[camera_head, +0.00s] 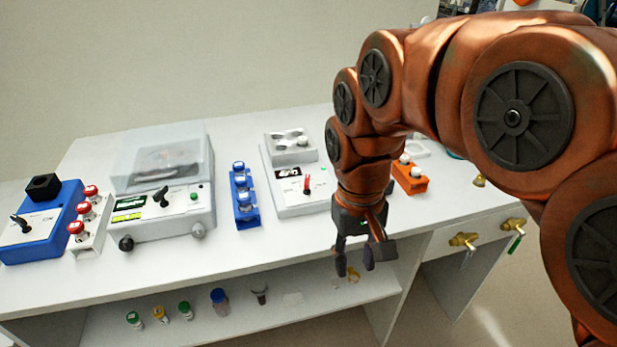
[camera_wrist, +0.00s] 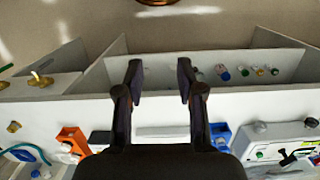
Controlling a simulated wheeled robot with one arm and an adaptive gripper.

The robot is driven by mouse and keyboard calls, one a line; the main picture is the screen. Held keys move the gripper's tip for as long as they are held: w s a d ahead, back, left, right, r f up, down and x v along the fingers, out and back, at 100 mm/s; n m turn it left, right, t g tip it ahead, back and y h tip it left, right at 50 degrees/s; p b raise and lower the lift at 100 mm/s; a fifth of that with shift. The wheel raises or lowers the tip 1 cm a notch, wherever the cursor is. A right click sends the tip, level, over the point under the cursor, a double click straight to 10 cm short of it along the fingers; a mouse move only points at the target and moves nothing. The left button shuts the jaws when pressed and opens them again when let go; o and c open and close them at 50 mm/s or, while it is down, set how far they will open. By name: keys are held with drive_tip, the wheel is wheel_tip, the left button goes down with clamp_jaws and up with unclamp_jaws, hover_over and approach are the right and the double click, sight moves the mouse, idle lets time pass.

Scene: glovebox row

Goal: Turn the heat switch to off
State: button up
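A white device (camera_head: 295,205) stands on the bench, left of my gripper, with a small dark display and a red switch lever (camera_head: 307,184) on its sloped front. A second white device with a clear lid (camera_head: 160,215) has a black switch lever (camera_head: 161,196). A blue device (camera_head: 45,240) at the far left has another black lever (camera_head: 20,223). I cannot read which lever is labelled heat. My gripper (camera_head: 355,262) points down in front of the bench's front edge, to the right of the red lever. In the wrist view my gripper (camera_wrist: 160,82) is open and empty, its fingers apart.
A blue rack (camera_head: 244,205) stands between the two white devices. Red-capped vials (camera_head: 76,229) stand left of the lidded device. An orange rack (camera_head: 410,180) is right of my arm. Several small bottles (camera_head: 220,300) stand on the lower shelf. Brass valves (camera_head: 463,241) protrude at the right front.

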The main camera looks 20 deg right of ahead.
drive_tip(key=w+r+m+b, duration=0.2)
drive_tip(key=w+b, duration=0.2)
drive_tip(key=w, duration=1.5)
drive_tip(key=m+t+b, duration=0.1)
drive_tip(key=m+b, duration=0.1)
drive_tip(key=b, duration=0.1)
hover_over(307, 179)
wheel_tip(307, 179, down, 2)
drive_tip(key=shift+f, duration=0.1)
drive_tip(key=shift+f+p, duration=0.45)
drive_tip(key=shift+f, duration=3.4)
drive_tip(key=shift+c, duration=0.3)
clamp_jaws()
